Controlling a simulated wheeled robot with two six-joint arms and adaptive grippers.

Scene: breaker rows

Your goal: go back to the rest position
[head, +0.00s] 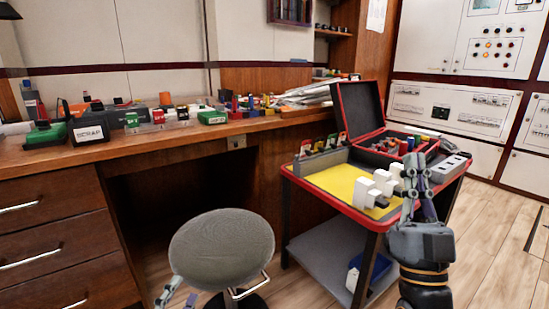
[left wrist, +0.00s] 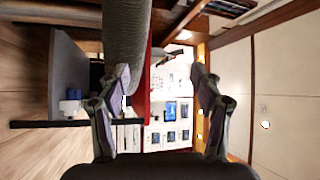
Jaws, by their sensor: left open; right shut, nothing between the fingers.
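My left gripper (head: 177,299) shows only its fingertips at the bottom edge of the head view, left of the stool (head: 222,248). In the left wrist view the gripper (left wrist: 160,76) is open, with its fingers wide apart and nothing between them. My right gripper (head: 416,162) is shut and empty, pointing up in front of the right part of the red-edged cart (head: 371,222). It hides part of the cart's top beside the white blocks (head: 380,186).
A yellow mat (head: 334,184) and an open red-edged case (head: 361,107) are on the cart. The wooden workbench (head: 140,150) on the left carries a SCRAP box (head: 88,133) and several small devices. Open floor (head: 490,250) lies at the right.

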